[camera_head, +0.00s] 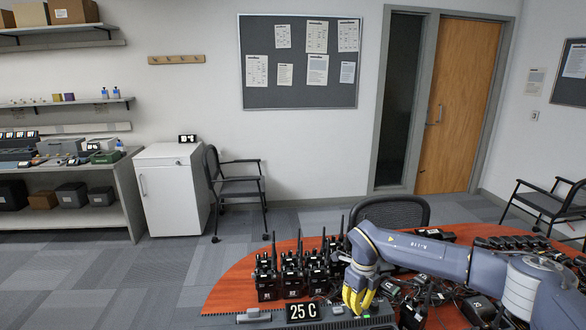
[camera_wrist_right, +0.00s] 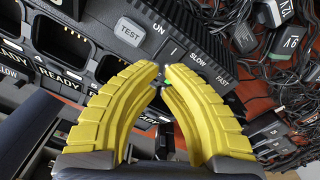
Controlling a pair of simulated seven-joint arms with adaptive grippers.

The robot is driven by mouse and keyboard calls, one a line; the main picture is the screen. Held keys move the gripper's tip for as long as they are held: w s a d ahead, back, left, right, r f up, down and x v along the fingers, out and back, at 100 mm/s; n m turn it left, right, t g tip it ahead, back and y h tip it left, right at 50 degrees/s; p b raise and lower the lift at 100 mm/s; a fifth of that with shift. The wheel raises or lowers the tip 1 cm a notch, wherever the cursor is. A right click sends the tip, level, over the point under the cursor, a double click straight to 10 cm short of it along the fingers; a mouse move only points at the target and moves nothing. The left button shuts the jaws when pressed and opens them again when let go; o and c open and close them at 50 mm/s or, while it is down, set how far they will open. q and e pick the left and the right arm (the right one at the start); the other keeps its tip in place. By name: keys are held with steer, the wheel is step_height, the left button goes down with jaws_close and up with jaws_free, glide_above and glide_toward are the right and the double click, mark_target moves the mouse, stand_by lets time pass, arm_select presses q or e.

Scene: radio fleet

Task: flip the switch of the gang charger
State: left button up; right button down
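The gang charger (camera_head: 340,321) lies along the near edge of the table. In the right wrist view its dark top (camera_wrist_right: 192,45) shows a grey TEST button (camera_wrist_right: 129,32), the words ON, SLOW and FAST, and slots marked READY. My right gripper (camera_head: 357,308) is over the charger, right of the 25 C display (camera_head: 302,311). In the right wrist view its yellow fingers (camera_wrist_right: 162,68) are almost together at the tips, just below the ON mark. My left gripper is not in view.
Several upright black radios (camera_head: 292,276) stand behind the charger on the red-brown table (camera_head: 237,287). More radios and tangled cables (camera_wrist_right: 287,75) crowd the right side. A chair back (camera_head: 392,211) stands behind the table. The table's left end is clear.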

steer(key=shift+f, duration=1.35)
stand_by(0.7)
steer(key=shift+r, duration=3.55)
